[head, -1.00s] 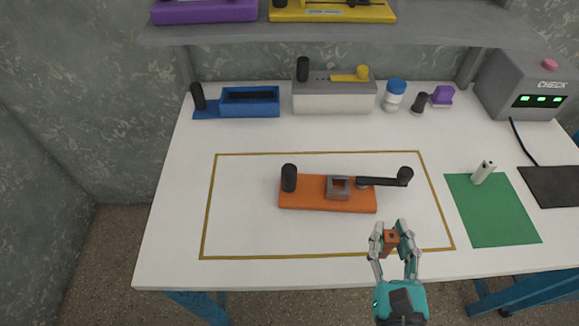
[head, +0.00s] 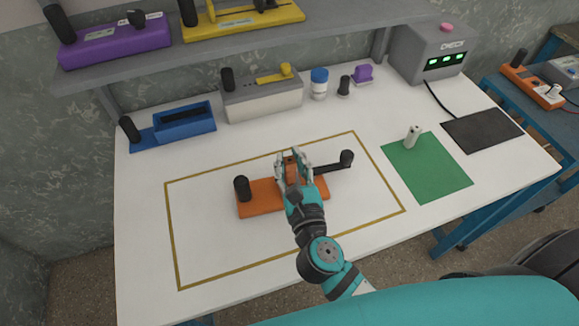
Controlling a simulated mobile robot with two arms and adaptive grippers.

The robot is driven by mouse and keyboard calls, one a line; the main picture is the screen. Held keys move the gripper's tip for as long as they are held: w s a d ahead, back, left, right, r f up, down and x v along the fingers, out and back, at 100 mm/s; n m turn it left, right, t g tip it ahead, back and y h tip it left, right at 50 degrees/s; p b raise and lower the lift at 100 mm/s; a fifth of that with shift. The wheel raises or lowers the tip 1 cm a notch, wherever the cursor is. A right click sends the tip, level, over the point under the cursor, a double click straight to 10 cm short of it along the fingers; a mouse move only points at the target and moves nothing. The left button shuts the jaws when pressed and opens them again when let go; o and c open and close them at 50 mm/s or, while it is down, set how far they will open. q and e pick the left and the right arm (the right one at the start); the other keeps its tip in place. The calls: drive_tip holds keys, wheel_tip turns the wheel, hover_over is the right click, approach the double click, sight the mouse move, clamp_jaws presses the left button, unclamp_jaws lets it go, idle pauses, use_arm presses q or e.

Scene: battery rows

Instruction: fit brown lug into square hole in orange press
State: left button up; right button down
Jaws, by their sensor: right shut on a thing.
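The orange press (head: 260,198) lies on the white table inside the yellow outline. It has a black upright knob (head: 242,188) at its left end and a black lever arm (head: 330,167) at its right. My right gripper (head: 291,165) is over the press and shut on the brown lug (head: 291,170), of which only a small part shows between the fingers. The press's square hole is hidden behind the gripper, so I cannot tell whether the lug is above it or in it. My left gripper is not in view.
A green mat (head: 428,175) with a small pale cylinder (head: 412,136) lies to the right. A blue tray (head: 172,132), a grey-white box (head: 262,99) and a blue-capped jar (head: 319,84) stand at the back, below a shelf. The outline's front area is clear.

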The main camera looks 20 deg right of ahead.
sight(291, 177)
wheel_tip(291, 177, down, 3)
drive_tip(key=shift+f+b, duration=0.2)
drive_tip(key=shift+b, duration=0.6)
drive_tip(key=shift+f, duration=0.25)
drive_tip(key=c, duration=1.2)
unclamp_jaws()
